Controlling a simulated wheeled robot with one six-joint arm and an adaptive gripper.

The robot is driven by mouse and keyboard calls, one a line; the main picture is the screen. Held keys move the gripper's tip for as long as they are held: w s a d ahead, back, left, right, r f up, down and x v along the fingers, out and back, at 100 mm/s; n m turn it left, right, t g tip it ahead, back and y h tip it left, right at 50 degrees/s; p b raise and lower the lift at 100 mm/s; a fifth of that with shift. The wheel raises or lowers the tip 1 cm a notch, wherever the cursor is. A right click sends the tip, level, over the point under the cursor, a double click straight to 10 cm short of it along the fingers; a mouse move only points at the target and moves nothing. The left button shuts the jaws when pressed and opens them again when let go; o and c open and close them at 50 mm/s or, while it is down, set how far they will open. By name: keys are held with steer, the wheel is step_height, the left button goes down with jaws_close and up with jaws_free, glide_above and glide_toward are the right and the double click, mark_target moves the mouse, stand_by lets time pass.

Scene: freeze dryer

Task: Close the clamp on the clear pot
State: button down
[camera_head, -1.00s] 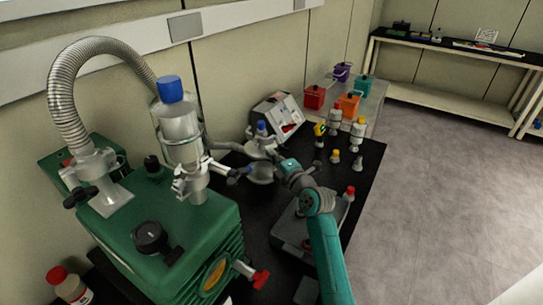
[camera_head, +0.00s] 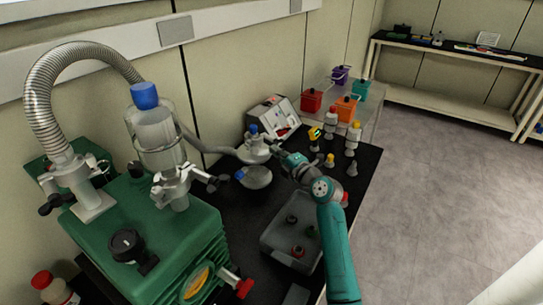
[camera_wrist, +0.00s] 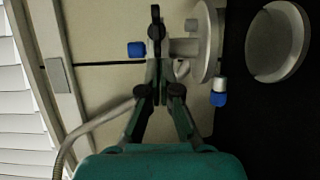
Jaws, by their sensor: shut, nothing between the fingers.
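The clear pot (camera_head: 157,135) with a blue cap stands upright on the green machine at the left of the head view. A silver clamp (camera_head: 172,187) sits around its lower neck, with a dark-ended handle reaching right; I cannot tell whether it is closed. My gripper (camera_head: 277,151) is right of the pot, beside a grey fitting (camera_head: 254,150) with a blue cap. In the wrist view my gripper (camera_wrist: 160,72) is shut and empty. A black knobbed part (camera_wrist: 155,32) shows just past its fingertips; I cannot tell if they touch.
Several small bottles stand right of my gripper. Coloured buckets (camera_head: 347,108) stand at the back. A ribbed hose (camera_head: 39,100) arches at the left.

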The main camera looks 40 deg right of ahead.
steer(key=shift+w+d+r, duration=0.1)
steer(key=shift+w+d, duration=0.2)
steer(key=shift+d, duration=0.3)
steer(key=shift+w+d+r, duration=0.1)
steer(key=shift+w+d, duration=0.2)
steer(key=shift+d, duration=0.4)
